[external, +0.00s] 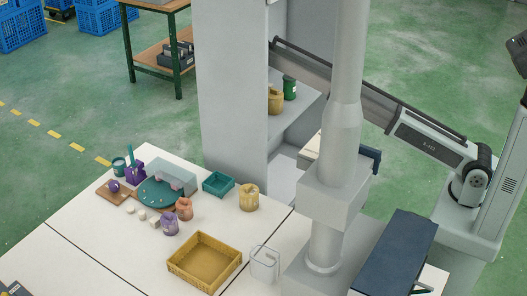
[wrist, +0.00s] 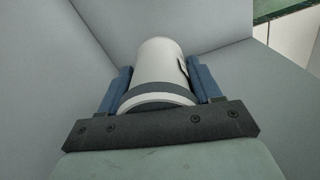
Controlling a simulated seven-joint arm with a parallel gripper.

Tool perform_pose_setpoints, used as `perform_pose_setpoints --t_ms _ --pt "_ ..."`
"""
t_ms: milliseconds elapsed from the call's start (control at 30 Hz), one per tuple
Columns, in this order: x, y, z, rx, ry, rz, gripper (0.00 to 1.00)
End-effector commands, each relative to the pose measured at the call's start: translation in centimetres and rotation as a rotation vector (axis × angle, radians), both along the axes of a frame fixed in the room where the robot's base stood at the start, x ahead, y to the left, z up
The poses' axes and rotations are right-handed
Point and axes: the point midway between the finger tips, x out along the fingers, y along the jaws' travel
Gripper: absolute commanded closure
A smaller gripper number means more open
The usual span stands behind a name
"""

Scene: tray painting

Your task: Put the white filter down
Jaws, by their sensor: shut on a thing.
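The white filter (wrist: 158,58) is a pale cylinder with a grey band at its near end, seen in the wrist view. My gripper (wrist: 162,85) is shut on it, with a blue finger on each side. Plain grey walls surround the filter in the wrist view. I cannot tell whether its far end touches a surface. In the external view my arm reaches left into the tall grey cabinet (external: 233,80). The gripper and filter are hidden there.
A cabinet shelf holds a yellow jar (external: 275,101) and a green jar (external: 289,88). The white table (external: 110,255) in front carries a yellow crate (external: 205,262), a clear container (external: 264,263), a teal tray (external: 218,183) and several small jars. A grey column stands at the table's right.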

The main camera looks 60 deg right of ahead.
Motion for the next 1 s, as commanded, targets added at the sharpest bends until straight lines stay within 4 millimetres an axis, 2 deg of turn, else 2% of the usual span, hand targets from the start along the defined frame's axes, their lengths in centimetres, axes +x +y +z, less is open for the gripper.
perform_pose_setpoints --t_ms 133,267,367,500,800,1000 --pt "-0.8 -0.2 -0.3 -0.001 0.002 -0.179 0.71" --pt "-2.7 -0.6 -0.9 -0.002 0.005 -0.369 0.71" --pt "-5.1 -1.2 -1.6 -0.004 0.007 -0.516 0.71" --pt "-9.6 -2.8 -2.9 -0.006 0.008 -0.701 0.71" --pt "-18.7 -7.8 -5.6 -0.006 0.007 -0.919 0.71" --pt "-22.1 -10.8 -6.5 -0.003 0.004 -0.976 0.71"
